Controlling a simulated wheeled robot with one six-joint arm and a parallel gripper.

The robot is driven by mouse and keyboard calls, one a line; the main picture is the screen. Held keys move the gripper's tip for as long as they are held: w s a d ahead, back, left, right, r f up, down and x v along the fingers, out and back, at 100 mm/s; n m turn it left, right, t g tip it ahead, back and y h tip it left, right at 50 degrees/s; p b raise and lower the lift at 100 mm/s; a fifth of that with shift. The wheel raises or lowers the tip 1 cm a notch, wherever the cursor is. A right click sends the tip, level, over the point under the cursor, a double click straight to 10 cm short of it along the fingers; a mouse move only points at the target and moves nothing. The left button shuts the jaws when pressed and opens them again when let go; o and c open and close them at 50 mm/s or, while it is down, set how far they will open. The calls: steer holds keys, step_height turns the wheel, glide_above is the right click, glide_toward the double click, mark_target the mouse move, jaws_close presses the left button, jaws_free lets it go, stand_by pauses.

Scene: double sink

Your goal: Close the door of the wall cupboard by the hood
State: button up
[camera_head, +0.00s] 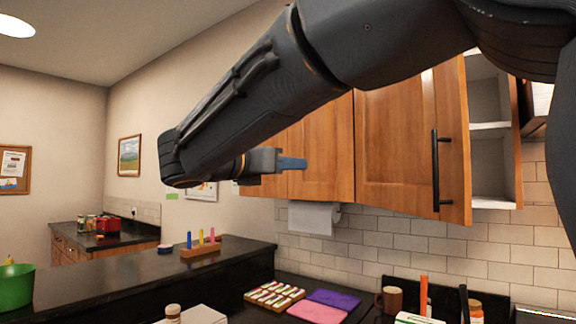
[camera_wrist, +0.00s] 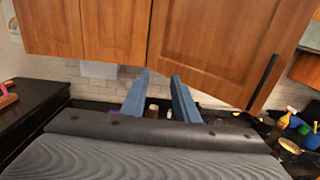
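The wall cupboard's wooden door (camera_head: 405,130) stands partly open, with a black bar handle (camera_head: 436,170) near its right edge. To the right of that edge, the cupboard's pale inside and shelf (camera_head: 490,128) show. My gripper (camera_head: 292,163) is raised in front of the doors, left of the open one, with blue fingers pointing right. In the wrist view, the two fingers (camera_wrist: 160,76) are spread apart with nothing between them. The open door (camera_wrist: 215,45) and its handle (camera_wrist: 263,82) are ahead and to the right there. I see no contact with the door.
Closed-looking cupboard doors (camera_head: 325,145) adjoin on the left. A paper towel roll (camera_head: 313,218) hangs below. The dark counter holds a tray of small items (camera_head: 274,295), a pink cloth (camera_head: 317,312), a brown mug (camera_head: 389,299) and bottles. My arm crosses the upper view.

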steer(key=shift+a, duration=0.1)
steer(key=b+v, duration=0.2)
steer(key=v, duration=0.5)
steer(key=shift+s+a, duration=0.2)
steer(key=shift+s, duration=0.05)
